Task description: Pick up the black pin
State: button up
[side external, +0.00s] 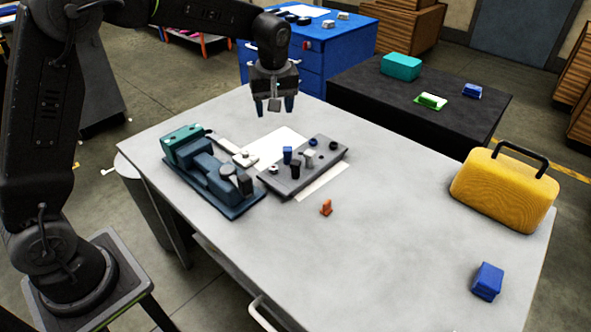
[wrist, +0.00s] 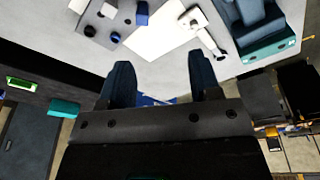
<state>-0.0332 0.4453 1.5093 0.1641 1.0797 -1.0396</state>
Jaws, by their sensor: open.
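A dark upright pin (side external: 295,168), seemingly the black pin, stands on the grey block (side external: 325,168) on the table in the side view. A blue pin (side external: 287,154) and a pale grey pin (side external: 308,157) stand close by it. My gripper (side external: 275,106) is open and empty, above and behind the block. In the wrist view its fingers (wrist: 161,65) are apart with nothing between them. That view shows the block (wrist: 75,30) cut off at the top edge; the upright dark pin is not clear there.
A blue-teal fixture (side external: 215,172) stands left of the block, and white sheets (side external: 275,146) lie around it. A small orange piece (side external: 326,208) is in front. A yellow case (side external: 505,190) and a blue box (side external: 487,281) stand right. The table's middle right is clear.

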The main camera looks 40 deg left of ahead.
aim_at(295, 163)
jog(key=d+f+m+t, duration=0.1)
jog(key=f+m, duration=0.1)
jog(key=f, duration=0.2)
jog(key=w+d+f+m+t, duration=0.1)
jog(key=f+m, duration=0.1)
jog(key=f, duration=0.3)
jog(key=d+f+m, duration=0.1)
jog(key=f+m, duration=0.1)
jog(key=f, duration=0.3)
jog(key=shift+w+d+t, duration=0.35)
jog(key=shift+t, duration=0.05)
jog(key=shift+w+x, duration=0.15)
jog(key=shift+x, duration=1.35)
jog(key=shift+w+x, duration=0.15)
jog(key=shift+x, duration=1.4)
jog(key=shift+r, duration=0.2)
jog(key=c, duration=1)
